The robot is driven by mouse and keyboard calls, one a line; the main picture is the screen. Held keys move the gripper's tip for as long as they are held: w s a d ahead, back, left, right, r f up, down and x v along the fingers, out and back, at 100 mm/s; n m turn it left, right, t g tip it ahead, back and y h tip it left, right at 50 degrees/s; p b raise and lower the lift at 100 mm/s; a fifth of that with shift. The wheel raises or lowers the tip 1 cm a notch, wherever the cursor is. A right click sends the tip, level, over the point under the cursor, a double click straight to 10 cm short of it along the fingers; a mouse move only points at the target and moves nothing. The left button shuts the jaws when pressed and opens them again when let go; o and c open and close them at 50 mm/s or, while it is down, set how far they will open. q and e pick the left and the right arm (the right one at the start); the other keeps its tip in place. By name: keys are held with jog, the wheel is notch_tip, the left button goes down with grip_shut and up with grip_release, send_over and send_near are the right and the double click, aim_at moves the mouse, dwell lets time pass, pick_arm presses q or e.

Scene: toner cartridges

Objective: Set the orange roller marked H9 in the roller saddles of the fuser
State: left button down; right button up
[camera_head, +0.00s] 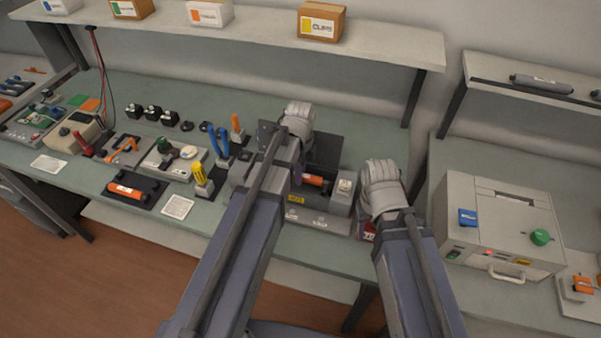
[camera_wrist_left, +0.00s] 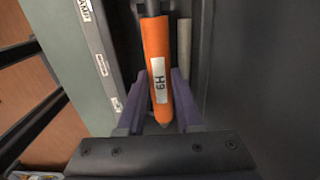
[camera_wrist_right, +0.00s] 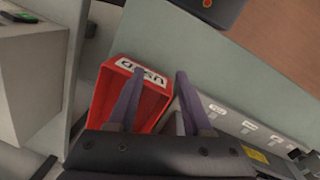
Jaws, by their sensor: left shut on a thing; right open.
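The orange roller with the white H9 label (camera_wrist_left: 158,70) is between the fingers of my left gripper (camera_wrist_left: 158,105), which is shut on it near its close end. Part of the roller (camera_head: 315,181) shows in the head view, over the open grey fuser (camera_head: 318,222). The fuser's labelled front wall (camera_wrist_left: 98,45) runs beside it in the left wrist view. I cannot tell whether the roller touches the saddles, which are hidden. My right gripper (camera_wrist_right: 157,95) is open and empty above a red bin marked USED (camera_wrist_right: 150,115).
Another orange roller (camera_head: 125,189) lies on a dark tray at the left. Tool holders with blue (camera_head: 218,142) and yellow handles (camera_head: 200,174) stand left of the fuser. A grey machine (camera_head: 500,225) stands at the right. A shelf with boxes (camera_head: 320,22) runs above.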

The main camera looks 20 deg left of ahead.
pick_arm(q)
jog(key=shift+f+b, duration=1.15)
jog(key=shift+f, duration=0.1)
pick_arm(e)
jog(key=shift+f, duration=1.25)
pick_arm(q)
jog(key=c, duration=0.5)
grip_release()
jog(key=shift+r, duration=0.1)
pick_arm(e)
jog(key=shift+r, duration=0.15)
pick_arm(q)
notch_tip(320, 180, up, 8)
jog(key=p, duration=0.8)
pick_arm(e)
notch_tip(320, 180, up, 8)
pick_arm(q)
jog(key=shift+f, duration=0.2)
pick_arm(e)
jog(key=shift+f, duration=0.2)
